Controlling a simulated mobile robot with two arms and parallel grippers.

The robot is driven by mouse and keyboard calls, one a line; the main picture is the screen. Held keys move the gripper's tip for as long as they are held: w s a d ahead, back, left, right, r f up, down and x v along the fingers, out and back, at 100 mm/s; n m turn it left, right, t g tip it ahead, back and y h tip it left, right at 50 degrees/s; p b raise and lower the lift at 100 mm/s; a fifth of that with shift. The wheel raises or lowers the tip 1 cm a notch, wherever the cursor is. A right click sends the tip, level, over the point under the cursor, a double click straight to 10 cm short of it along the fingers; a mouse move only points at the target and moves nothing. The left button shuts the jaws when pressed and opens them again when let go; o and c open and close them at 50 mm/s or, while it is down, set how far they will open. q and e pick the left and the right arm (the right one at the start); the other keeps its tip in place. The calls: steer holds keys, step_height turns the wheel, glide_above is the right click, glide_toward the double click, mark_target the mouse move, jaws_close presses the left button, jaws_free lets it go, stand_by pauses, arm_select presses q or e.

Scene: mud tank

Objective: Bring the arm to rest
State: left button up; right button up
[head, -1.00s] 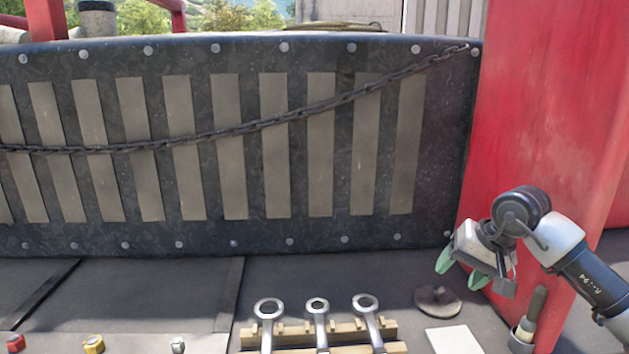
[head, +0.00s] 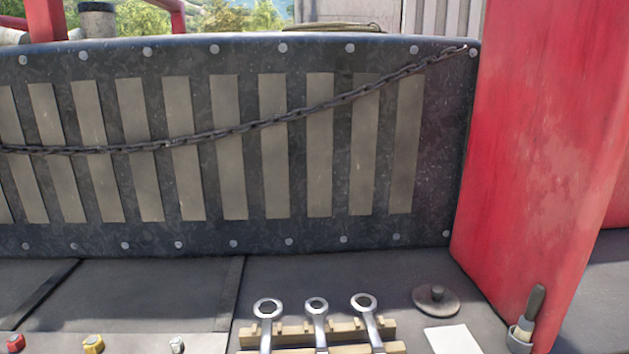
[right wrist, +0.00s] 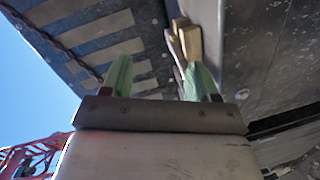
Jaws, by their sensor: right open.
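My right gripper (right wrist: 158,82) shows in the right wrist view, with its two green fingers spread apart and nothing visible between them. Neither gripper is visible in the head view now. Beyond the fingers, the right wrist view shows part of the wooden rack (right wrist: 190,42) and the slatted dark panel (right wrist: 110,50). A gap separates the right gripper's fingers from each other. How far the fingers are from the rack cannot be told.
Three wrenches stand in a wooden rack (head: 390,347) at the front. Right of it are a white card (head: 453,341), a round dark lid (head: 436,301) and a brush in a cup (head: 520,337). A red post (head: 540,150) rises at right. A chain (head: 240,127) crosses the panel.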

steer(key=s+d+f+m+g, duration=0.1)
steer(key=s+f+m+g, duration=0.6)
steer(key=s, duration=0.4)
steer(key=s+f+m+g, duration=0.55)
steer(key=s+f, duration=0.25)
steer(key=s, duration=0.3)
step_height(320, 180, down, 30)
steer(key=g+b, duration=0.2)
steer(key=b, duration=0.4)
steer(key=s+d+f+n+b, duration=0.1)
steer(key=s+d+f+b, duration=0.2)
steer(key=s+f, duration=1.4)
step_height(320, 180, down, 4)
steer(key=shift+r+g+b, duration=0.1)
steer(key=shift+g+b, duration=0.25)
steer(key=shift+b, duration=0.15)
